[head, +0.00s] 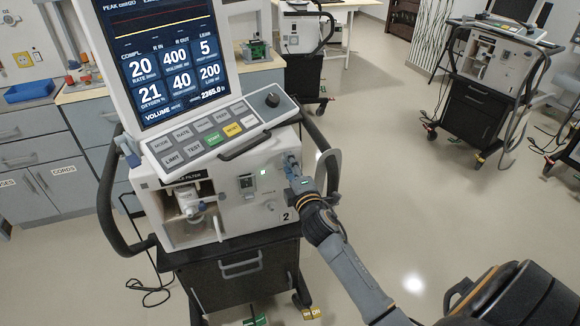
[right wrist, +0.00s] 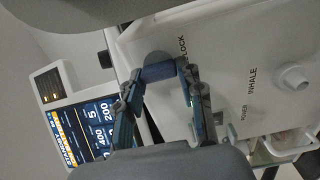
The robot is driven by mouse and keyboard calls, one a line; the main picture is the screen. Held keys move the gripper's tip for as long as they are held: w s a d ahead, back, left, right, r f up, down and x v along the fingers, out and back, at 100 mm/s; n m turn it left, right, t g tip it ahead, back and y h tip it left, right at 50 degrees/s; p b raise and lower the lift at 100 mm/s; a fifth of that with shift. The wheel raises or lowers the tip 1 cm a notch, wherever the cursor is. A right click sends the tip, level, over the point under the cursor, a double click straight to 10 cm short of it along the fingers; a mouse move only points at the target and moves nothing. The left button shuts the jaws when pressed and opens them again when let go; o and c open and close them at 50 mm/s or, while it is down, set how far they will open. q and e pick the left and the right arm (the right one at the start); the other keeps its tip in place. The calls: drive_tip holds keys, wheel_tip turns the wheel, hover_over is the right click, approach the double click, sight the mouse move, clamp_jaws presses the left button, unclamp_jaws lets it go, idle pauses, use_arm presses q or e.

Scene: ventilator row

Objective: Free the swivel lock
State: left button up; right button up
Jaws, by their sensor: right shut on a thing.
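The swivel lock is a small blue knob (right wrist: 160,72) on the ventilator's pale front panel, next to the printed word LOCK in the right wrist view. My right gripper (head: 292,165) is at the upper right of the ventilator front (head: 235,192) in the head view. In the right wrist view its two fingers stand on either side of the knob and are shut on it. In the head view the gripper mostly hides the knob. The screen (head: 172,55) is lit and stands above the key panel (head: 205,135). My left gripper is not in view.
The ventilator stands on a dark cart (head: 232,270) with a black side rail (head: 107,195). An inhale port (right wrist: 292,77) sticks out of the panel. Another ventilator (head: 487,62) stands at the back right. Counters with a blue tray (head: 28,91) are at the left. Open floor lies to the right.

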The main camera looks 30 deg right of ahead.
idle(0.4)
drive_tip(key=o, duration=1.2)
drive_tip(key=shift+c, duration=0.2)
drive_tip(key=v, duration=1.2)
